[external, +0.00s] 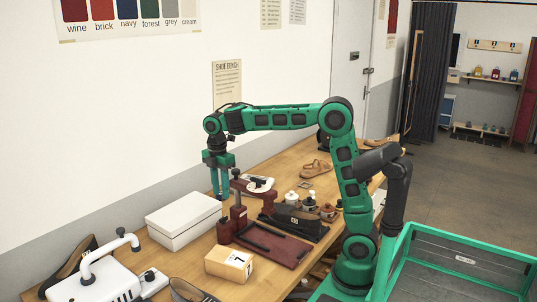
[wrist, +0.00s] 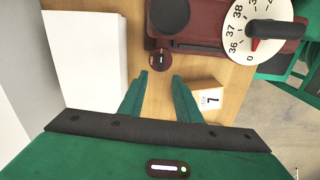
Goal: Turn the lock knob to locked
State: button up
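A dark red shoe-measuring device (external: 239,213) stands on the bench, with a post and a raised arm. In the wrist view, a small round dark-brown knob (wrist: 160,60) with tiny pale marks sits at the device's edge, just beyond my fingertips; I take it for the lock knob, but cannot read its setting. A white numbered dial (wrist: 240,28) with a black handle and red pointer tip is up and right of it; the pointer is near 0 and 36. My gripper (wrist: 160,77) is open and empty, pointing down beside the device in the external view (external: 222,196).
A white box (external: 183,220) lies left of the device. A wooden block marked 7 (external: 229,262) stands in front. Small jars (external: 309,203) and a sandal (external: 317,169) are farther along the bench. A white machine (external: 97,283) occupies the near-left end.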

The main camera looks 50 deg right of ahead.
aim_at(223, 222)
jog(key=shift+n, duration=0.3)
notch_tip(223, 222, down, 11)
jog(key=shift+s+r, duration=0.1)
jog(key=shift+s, duration=0.05)
dwell(0.3)
grip_shut()
